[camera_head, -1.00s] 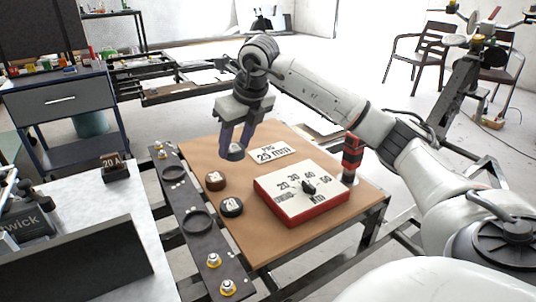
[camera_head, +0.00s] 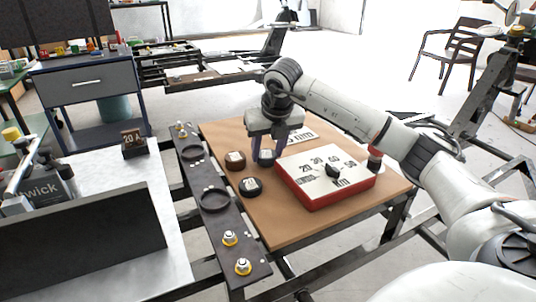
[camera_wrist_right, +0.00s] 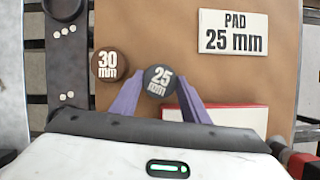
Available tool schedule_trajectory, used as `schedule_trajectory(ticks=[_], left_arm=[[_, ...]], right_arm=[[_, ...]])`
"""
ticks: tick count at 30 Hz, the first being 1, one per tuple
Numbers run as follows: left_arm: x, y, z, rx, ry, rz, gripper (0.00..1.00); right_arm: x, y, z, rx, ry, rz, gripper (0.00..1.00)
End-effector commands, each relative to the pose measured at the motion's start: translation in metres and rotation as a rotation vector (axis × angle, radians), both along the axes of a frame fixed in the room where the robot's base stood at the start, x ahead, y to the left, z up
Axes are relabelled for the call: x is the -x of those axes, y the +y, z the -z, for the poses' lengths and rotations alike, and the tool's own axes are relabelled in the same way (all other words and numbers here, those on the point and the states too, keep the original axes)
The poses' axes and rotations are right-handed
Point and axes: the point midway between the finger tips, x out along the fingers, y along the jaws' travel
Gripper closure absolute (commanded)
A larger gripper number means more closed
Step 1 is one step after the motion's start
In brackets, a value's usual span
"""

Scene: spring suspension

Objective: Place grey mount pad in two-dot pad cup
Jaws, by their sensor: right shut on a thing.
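The grey mount pad, a dark grey disc marked 25 (camera_head: 266,158), is between the purple fingers of my right gripper (camera_head: 268,152). In the right wrist view the pad (camera_wrist_right: 160,79) sits between both fingertips (camera_wrist_right: 159,88). I cannot tell its height above the brown board. The dark rail holds a far ring cup (camera_head: 192,152) and a near ring cup (camera_head: 214,199), both looking empty. The wrist view shows two small dots on the rail by the near cup, which is hidden there; this looks like the two-dot pad cup. My left gripper is not in view.
A brown 30 mm pad (camera_head: 235,160) and a dark pad (camera_head: 251,187) stand between gripper and rail. A red-sided dial box (camera_head: 325,176) is to the right. A PAD 25 mm card (camera_wrist_right: 233,33) lies behind. Bolts (camera_head: 230,238) stand on the rail's near end.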

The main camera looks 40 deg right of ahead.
Motion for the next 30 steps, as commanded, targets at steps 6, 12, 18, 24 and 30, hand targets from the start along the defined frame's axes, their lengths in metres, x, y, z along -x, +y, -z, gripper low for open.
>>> schedule_trajectory(ticks=[6,12,18,24,30], left_arm=[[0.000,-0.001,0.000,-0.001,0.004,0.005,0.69],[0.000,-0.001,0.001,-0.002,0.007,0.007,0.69],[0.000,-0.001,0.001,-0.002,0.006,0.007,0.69],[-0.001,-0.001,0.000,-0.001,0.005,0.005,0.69],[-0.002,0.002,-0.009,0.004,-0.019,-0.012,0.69]], right_arm=[[0.000,0.000,0.003,0.001,-0.002,0.000,0.81],[0.000,0.000,0.005,0.000,-0.001,0.000,0.52],[0.000,0.000,0.005,0.000,-0.001,0.000,0.40],[0.000,0.000,0.003,0.001,-0.002,0.000,0.40],[0.008,0.003,-0.024,0.003,-0.005,0.000,0.40]])
